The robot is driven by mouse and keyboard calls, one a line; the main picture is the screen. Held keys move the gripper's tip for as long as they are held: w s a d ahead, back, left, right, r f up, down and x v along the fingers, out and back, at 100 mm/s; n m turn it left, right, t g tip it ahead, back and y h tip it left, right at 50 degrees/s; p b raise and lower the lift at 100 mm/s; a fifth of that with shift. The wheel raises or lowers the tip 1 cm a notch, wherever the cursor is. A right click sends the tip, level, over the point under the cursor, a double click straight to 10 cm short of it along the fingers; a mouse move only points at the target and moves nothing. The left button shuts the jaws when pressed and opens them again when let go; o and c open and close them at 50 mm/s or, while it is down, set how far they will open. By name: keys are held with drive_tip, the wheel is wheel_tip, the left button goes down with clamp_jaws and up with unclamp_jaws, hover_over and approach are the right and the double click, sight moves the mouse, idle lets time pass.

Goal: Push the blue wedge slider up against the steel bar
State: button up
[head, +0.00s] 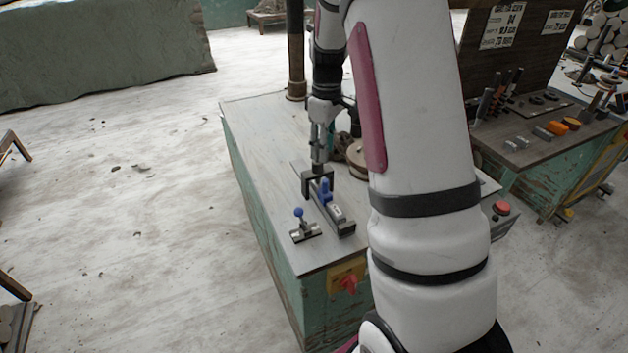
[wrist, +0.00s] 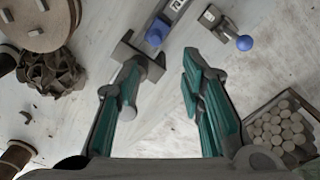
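The blue wedge slider (head: 325,191) sits on a narrow dark rail (head: 347,228) on the table. A dark grey steel arch (head: 307,184) spans the rail just behind the slider. The arch (wrist: 154,71) also shows in the wrist view, partly hidden by my left-hand finger. Which steel part is the bar I cannot tell. My gripper (wrist: 162,65) is open and empty, its teal fingers apart. In the head view my gripper (head: 318,160) is above the arch; its fingertips are hard to make out.
A small steel fixture with a blue ball knob (head: 299,212) stands left of the rail. A post (head: 296,60) rises at the table's back.

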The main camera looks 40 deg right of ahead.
sight(325, 181)
drive_tip(key=f, duration=1.3)
drive_tip(key=shift+w+d+f, duration=0.1)
drive_tip(key=shift+d+f, duration=0.05)
drive_tip(key=shift+d, duration=0.2)
clamp_jaws()
